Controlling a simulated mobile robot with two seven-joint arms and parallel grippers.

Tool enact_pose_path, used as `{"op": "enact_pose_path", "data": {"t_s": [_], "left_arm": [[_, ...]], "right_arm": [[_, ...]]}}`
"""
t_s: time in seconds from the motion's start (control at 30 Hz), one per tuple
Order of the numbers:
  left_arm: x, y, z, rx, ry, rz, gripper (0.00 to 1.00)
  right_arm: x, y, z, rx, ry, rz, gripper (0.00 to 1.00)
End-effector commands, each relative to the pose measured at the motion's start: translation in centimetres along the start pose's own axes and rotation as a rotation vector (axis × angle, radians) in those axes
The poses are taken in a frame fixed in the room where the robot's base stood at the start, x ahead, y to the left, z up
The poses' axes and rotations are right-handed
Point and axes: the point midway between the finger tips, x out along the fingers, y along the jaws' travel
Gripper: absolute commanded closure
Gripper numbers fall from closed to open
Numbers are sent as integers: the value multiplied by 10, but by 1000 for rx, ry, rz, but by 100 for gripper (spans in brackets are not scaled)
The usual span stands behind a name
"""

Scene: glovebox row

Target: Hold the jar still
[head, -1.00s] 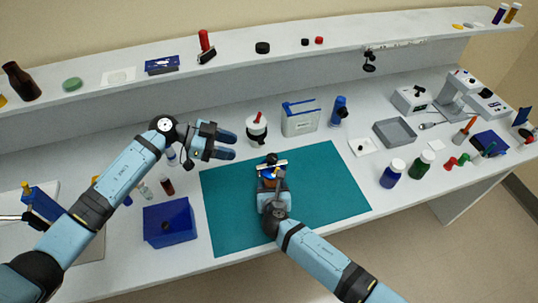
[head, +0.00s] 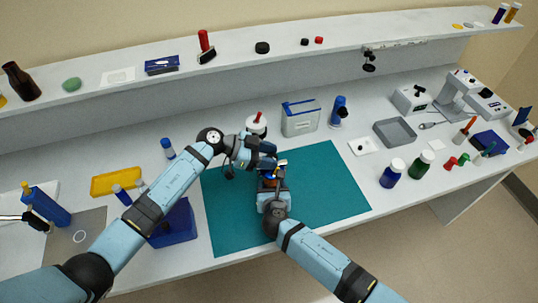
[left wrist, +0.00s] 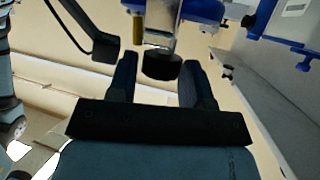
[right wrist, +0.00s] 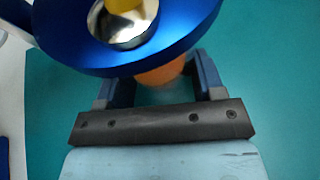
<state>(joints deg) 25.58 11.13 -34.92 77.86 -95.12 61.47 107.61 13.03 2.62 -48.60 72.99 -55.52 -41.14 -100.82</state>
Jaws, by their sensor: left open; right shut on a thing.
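The jar (right wrist: 162,73) shows as an orange body between the fingers of my right gripper, under a wide blue disc (right wrist: 190,45) with a shiny centre. My right gripper (head: 271,182) is shut on the jar over the teal mat (head: 325,190). My left gripper (head: 273,156) is open just above and behind the right one. In the left wrist view a black round piece (left wrist: 162,66) lies between or just beyond its open fingertips; I cannot tell if they touch. Much of the jar is hidden in the head view.
A blue bin (head: 181,233) stands left of the mat, partly behind my left arm. A white container with a red top (head: 256,124) and a grey-white box (head: 300,120) stand behind the mat. Bottles (head: 392,174) stand to the right. The mat's right part is clear.

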Motion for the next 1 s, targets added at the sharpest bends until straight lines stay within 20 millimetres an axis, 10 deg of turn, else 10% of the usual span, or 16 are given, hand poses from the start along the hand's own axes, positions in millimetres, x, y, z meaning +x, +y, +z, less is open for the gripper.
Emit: {"op": "enact_pose_path", "data": {"t_s": [0.13,0.3,1.0], "left_arm": [[0,0,0,0,0,0,57],[0,0,0,0,0,0,89],[0,-4,-1,114,-3,275,89]], "right_arm": [[0,0,0,-1,0,-1,73],[0,0,0,-1,0,-1,73],[0,0,0,-1,0,0,73]]}}
